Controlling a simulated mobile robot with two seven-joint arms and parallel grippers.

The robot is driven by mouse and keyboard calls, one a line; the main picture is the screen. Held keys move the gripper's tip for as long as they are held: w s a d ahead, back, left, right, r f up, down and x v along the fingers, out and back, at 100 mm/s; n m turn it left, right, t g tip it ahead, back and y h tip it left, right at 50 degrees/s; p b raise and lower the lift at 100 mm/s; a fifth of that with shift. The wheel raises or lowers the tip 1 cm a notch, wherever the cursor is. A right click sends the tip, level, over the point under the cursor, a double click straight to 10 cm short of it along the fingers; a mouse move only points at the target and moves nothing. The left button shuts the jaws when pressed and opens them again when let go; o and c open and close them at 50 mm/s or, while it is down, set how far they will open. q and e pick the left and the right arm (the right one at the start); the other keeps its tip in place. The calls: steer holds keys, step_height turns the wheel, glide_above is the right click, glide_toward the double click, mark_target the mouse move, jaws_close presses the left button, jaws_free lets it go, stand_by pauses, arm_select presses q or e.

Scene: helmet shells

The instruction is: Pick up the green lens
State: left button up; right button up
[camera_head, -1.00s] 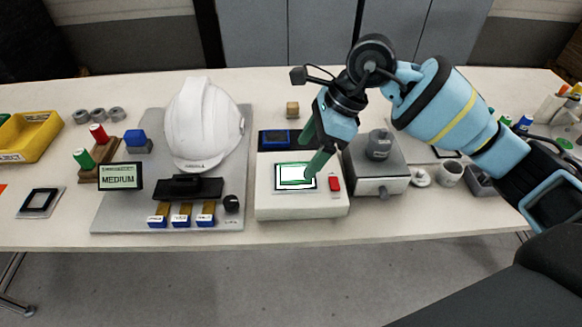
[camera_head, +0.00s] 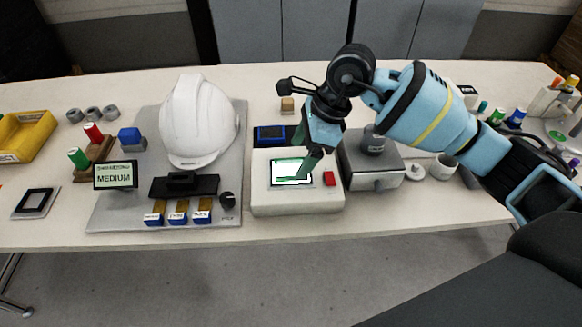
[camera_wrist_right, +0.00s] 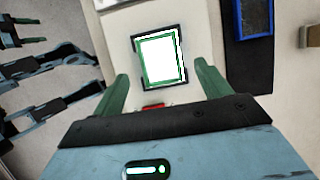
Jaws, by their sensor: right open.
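The green lens (camera_head: 291,171) shows as a thin green-edged rectangle over the bright white window of a cream box. It also shows in the right wrist view (camera_wrist_right: 143,62), lying in the dark frame of the window. My right gripper (camera_head: 300,163) is over this window, pointing down, with its green fingers apart. In the right wrist view, the fingers (camera_wrist_right: 162,75) stand on either side of the lens's near part, with nothing between them visibly gripped. I cannot tell how high the fingertips are above the lens. My left gripper does not show in the head view.
A red switch (camera_head: 329,179) is on the cream box (camera_head: 297,201), right of the window. A grey machine (camera_head: 370,168) stands close on the right and a dark tray with a blue frame (camera_head: 270,134) behind. A white helmet shell (camera_head: 193,122) stands left on a grey plate (camera_head: 112,213).

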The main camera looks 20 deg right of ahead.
mark_target(292, 167)
steer(key=x, duration=0.3)
steer(key=shift+a+f, duration=0.1)
steer(key=c, duration=1.1)
steer(key=shift+w+r, duration=0.1)
steer(key=shift+r, duration=0.75)
steer(key=shift+s+r, duration=0.3)
steer(key=shift+r, duration=0.7)
steer(key=s+a, duration=0.1)
steer(key=s, duration=0.4)
steer(key=s+a+r, duration=0.1)
steer(key=s+a, duration=0.1)
steer(key=s, duration=0.3)
steer(key=s+a+b, duration=0.1)
steer(key=s, duration=0.3)
steer(key=shift+s+a+r, duration=0.2)
steer(key=shift+s+a, duration=0.2)
steer(key=shift+w, duration=0.1)
